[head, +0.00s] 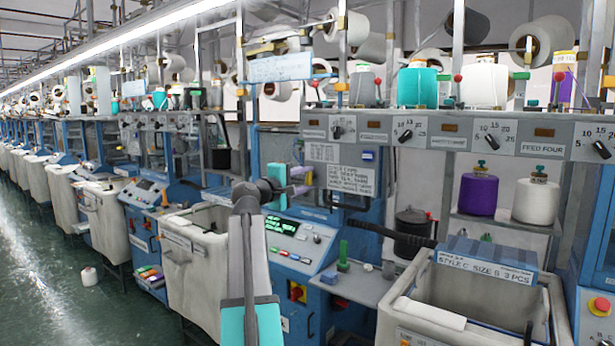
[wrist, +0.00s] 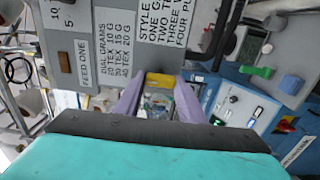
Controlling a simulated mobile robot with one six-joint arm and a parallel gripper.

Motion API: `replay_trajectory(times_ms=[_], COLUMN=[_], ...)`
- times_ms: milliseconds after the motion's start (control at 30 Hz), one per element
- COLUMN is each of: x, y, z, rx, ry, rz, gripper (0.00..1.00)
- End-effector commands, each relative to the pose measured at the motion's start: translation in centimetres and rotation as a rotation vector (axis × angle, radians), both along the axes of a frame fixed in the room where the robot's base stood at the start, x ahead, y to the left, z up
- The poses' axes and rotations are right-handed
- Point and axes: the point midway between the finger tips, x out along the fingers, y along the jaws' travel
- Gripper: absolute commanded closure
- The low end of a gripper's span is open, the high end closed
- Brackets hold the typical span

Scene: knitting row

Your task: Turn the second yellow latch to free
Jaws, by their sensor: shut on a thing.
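My gripper (head: 304,181) has two purple fingers and reaches the front of the blue knitting machine, beside a white lettered placard (head: 351,179). In the wrist view my gripper (wrist: 161,84) has its fingers on either side of a yellow latch (wrist: 160,79), shut on it. The latch lies crosswise between the fingertips, at the lower edge of the grey panel. Its base is hidden, and I cannot tell its place in the row. The latch is not clear in the head view.
A control panel (head: 288,238) with a green display lies below my gripper. A grey dial panel (head: 480,134) runs to the right. A pale bin (head: 430,322) stands at front right.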

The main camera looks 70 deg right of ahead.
Motion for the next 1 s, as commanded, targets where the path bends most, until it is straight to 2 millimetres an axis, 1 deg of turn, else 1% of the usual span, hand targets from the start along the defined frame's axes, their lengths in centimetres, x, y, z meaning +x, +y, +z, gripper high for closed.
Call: replay_trajectory(times_ms=[33, 467, 500, 600, 1000], x=[-0.09, -0.04, -0.03, 0.00, 0.10], y=[0.18, 0.16, 0.17, 0.15, 0.31], z=[-0.32, -0.45, -0.46, -0.39, -0.21], rx=[0.009, 0.013, 0.013, 0.011, 0.008], ry=[0.006, 0.018, 0.018, 0.018, 0.019], rz=[-0.004, -0.003, -0.003, -0.002, 0.000], gripper=[0.86, 0.86, 0.61, 0.45, 0.45])
